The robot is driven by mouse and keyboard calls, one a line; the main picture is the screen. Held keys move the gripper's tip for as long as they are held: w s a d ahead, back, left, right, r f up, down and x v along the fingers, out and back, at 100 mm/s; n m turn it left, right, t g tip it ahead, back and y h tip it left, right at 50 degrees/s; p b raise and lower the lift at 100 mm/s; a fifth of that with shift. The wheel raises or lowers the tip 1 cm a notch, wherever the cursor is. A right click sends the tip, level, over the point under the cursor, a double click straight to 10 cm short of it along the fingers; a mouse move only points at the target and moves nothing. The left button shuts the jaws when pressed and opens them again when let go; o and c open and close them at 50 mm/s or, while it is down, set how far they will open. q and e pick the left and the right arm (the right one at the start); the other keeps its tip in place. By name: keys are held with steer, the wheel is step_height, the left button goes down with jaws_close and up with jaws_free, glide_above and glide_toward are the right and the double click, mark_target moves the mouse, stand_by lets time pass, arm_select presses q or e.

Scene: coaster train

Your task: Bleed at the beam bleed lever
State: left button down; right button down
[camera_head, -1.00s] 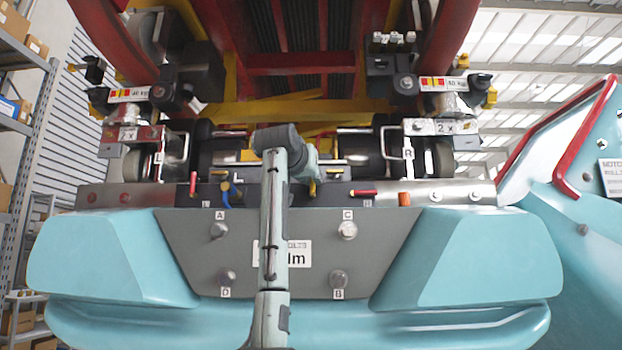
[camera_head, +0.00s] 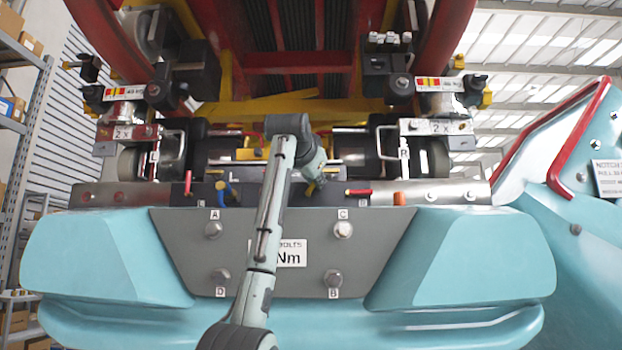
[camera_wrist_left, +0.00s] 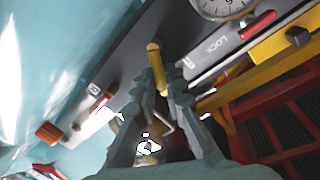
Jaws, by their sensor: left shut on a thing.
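My left gripper (camera_head: 318,178) is at the dark control strip at the middle of the beam, at the end of the arm crossing the head view. In the left wrist view its fingers (camera_wrist_left: 166,88) are closed around a yellow lever (camera_wrist_left: 154,54), whose rounded end sticks out past the fingertips. The fingers hide the rest of the lever. A small label (camera_wrist_left: 186,62) lies beside it, but I cannot read it as the bleed label. A red lever (camera_head: 358,192) and an orange knob (camera_head: 400,198) are to the right. My right gripper is not in view.
A gauge (camera_wrist_left: 222,6) and a red handle marked LOCK (camera_wrist_left: 258,25) are close by. The grey bolt plate (camera_head: 190,262) lies below; red and yellow framework rises behind.

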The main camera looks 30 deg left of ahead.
mark_target(323, 197)
arm_select(q)
steer(key=m, duration=0.3)
steer(key=d+f+m+g, duration=0.1)
steer(key=m, duration=0.1)
steer(key=shift+w+y, duration=0.35)
steer(key=shift+y, duration=0.05)
steer(key=shift+w+d+f+m+g+y, duration=0.1)
steer(key=shift+f+m+g+y, duration=0.15)
steer(key=shift+m, duration=0.55)
steer(key=shift+d+f+m+g+y, duration=0.15)
steer(key=shift+f+m, duration=0.2)
steer(key=shift+m, duration=0.45)
steer(key=shift+w+d+f+m+g+y, duration=0.1)
steer(key=shift+f+m+y, duration=0.15)
steer(key=shift+m, duration=0.55)
steer(key=shift+f, duration=0.1)
steer(key=c, duration=1.6)
jaws_free()
steer(key=shift+s, duration=0.15)
steer(key=v, duration=1.2)
